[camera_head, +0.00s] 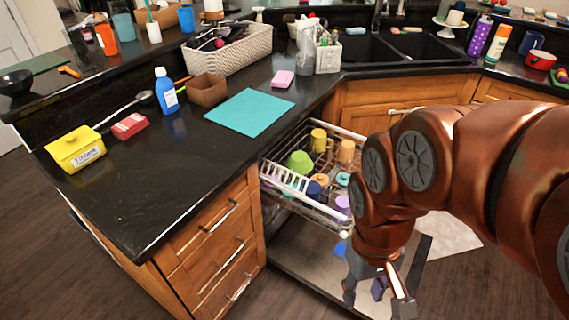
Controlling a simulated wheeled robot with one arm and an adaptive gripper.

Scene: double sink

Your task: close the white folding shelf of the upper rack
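The upper rack (268,158) of the dishwasher is pulled out below the counter and holds colorful cups and bowls. A white slatted strip (287,181), which looks like the white folding shelf, runs along the rack's left side. Its exact tilt is hard to tell. A green bowl (299,162), a yellow mug (320,140) and an orange cup (346,151) stand in the rack behind it. My gripper (376,296) points down in front of and below the rack, apart from the shelf. Its fingers look spread and nothing is visibly held. My arm hides the rack's right side.
The open dishwasher door (305,262) lies flat below the rack. Wooden drawers (213,240) under the black counter (150,190) stand close to the rack's left. A teal mat (249,112) lies on the counter above. Floor at the lower left is clear.

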